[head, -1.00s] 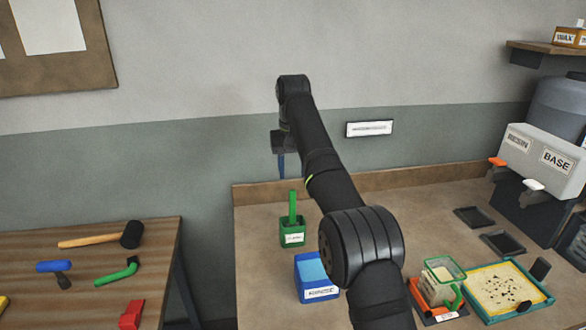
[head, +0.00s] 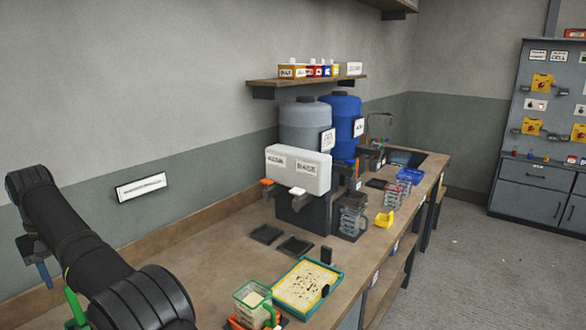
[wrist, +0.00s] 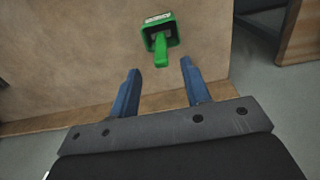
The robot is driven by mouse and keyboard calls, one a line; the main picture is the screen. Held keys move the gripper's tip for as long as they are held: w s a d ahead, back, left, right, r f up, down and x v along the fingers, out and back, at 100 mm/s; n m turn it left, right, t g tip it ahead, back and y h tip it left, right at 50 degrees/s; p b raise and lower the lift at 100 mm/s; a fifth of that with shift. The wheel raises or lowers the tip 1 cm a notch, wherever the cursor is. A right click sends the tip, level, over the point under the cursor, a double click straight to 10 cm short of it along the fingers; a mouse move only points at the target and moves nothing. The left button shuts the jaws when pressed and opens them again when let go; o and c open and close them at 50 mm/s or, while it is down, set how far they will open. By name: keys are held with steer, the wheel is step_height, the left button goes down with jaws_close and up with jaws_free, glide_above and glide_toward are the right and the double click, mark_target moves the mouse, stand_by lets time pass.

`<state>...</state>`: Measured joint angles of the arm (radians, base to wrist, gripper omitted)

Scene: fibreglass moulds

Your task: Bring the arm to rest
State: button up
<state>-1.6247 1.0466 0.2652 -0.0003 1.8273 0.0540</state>
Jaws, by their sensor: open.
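My gripper (wrist: 160,92) is open and empty in the wrist view, its two blue fingers well apart. Beyond the fingertips a green holder (wrist: 172,28) with a green handle stands on the bench; the gripper is apart from it. In the head view my arm reaches in at the lower left, and part of the gripper (head: 42,272) shows at the left edge. The green handle (head: 75,308) is partly hidden behind my arm there.
The bench (head: 225,262) carries a teal-framed tray (head: 336,280), a clear green-rimmed container (head: 250,296), two dark pads and a white dispenser (head: 298,168) before grey and blue drums. A shelf (head: 308,81) hangs above. A grey cabinet (head: 540,190) stands far right across open floor.

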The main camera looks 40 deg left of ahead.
mark_target(75, 305)
step_height(75, 305, down, 9)
steer(key=shift+f, duration=0.2)
steer(key=shift+r, duration=0.65)
steer(key=shift+f, duration=0.15)
step_height(75, 305, up, 11)
step_height(75, 305, down, 12)
steer(key=shift+r, duration=0.2)
step_height(75, 305, up, 10)
steer(key=w+d+m, duration=0.1)
steer(key=w, duration=1.2)
steer(key=w+d+f+m, duration=0.1)
steer(key=w+d, duration=0.1)
steer(key=w, duration=1.1)
steer(key=shift+d+g, duration=0.25)
steer(key=shift+g, duration=0.05)
